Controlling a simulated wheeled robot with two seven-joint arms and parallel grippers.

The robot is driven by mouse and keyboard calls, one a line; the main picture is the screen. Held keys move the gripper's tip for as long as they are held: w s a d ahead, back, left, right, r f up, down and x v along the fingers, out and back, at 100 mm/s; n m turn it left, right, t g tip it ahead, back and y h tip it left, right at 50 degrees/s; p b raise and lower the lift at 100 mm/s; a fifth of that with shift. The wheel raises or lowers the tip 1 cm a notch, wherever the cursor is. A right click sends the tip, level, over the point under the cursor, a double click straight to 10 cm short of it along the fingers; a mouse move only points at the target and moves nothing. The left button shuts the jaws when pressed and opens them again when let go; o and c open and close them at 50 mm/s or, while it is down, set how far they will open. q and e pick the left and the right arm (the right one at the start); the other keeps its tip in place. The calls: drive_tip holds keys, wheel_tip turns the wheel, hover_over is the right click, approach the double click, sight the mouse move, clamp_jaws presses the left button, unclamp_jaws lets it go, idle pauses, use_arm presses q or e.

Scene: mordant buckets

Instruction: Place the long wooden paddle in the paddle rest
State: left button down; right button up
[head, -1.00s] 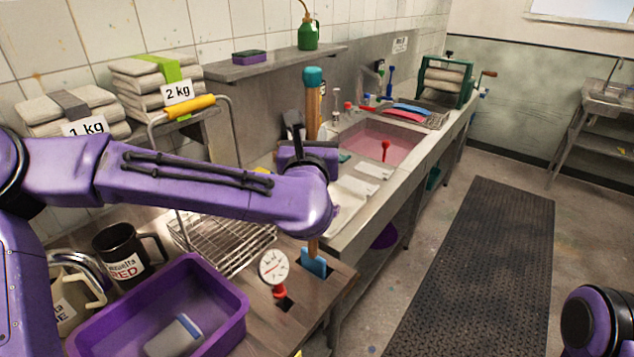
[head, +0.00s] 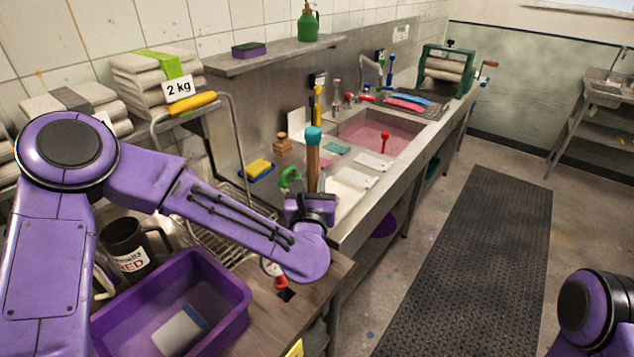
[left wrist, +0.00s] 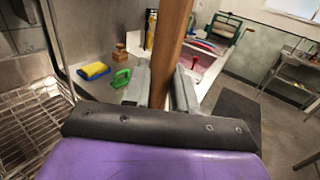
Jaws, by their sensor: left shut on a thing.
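The long wooden paddle (head: 313,166) stands nearly upright, with a teal cap on its top. My left gripper (head: 312,203) is shut on its shaft; in the left wrist view the grey fingers (left wrist: 160,88) lie on both sides of the wooden shaft (left wrist: 172,45). The paddle's lower end is hidden behind my forearm and hand. I cannot make out the paddle rest; the front part of the wooden bench top (head: 258,322) has a dark hole (head: 286,295) below a red-based dial gauge. My right arm shows at the lower right, but its gripper is out of view.
A purple tub (head: 240,300) and a dark mug (head: 127,247) stand at the lower left. A wire rack (head: 222,240) lies behind my forearm. A yellow sponge (head: 258,168), a green-handled item (head: 290,178) and a sink (head: 372,135) lie beyond the paddle.

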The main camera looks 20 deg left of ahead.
use_arm(q)
drive_tip(key=shift+f, duration=0.1)
drive_tip(key=c, duration=0.8)
unclamp_jaws()
drive_tip(key=shift+c, duration=0.2)
drive_tip(key=shift+r, duration=0.2)
drive_tip(key=b+v, duration=0.5)
drive_tip(key=v, duration=0.7)
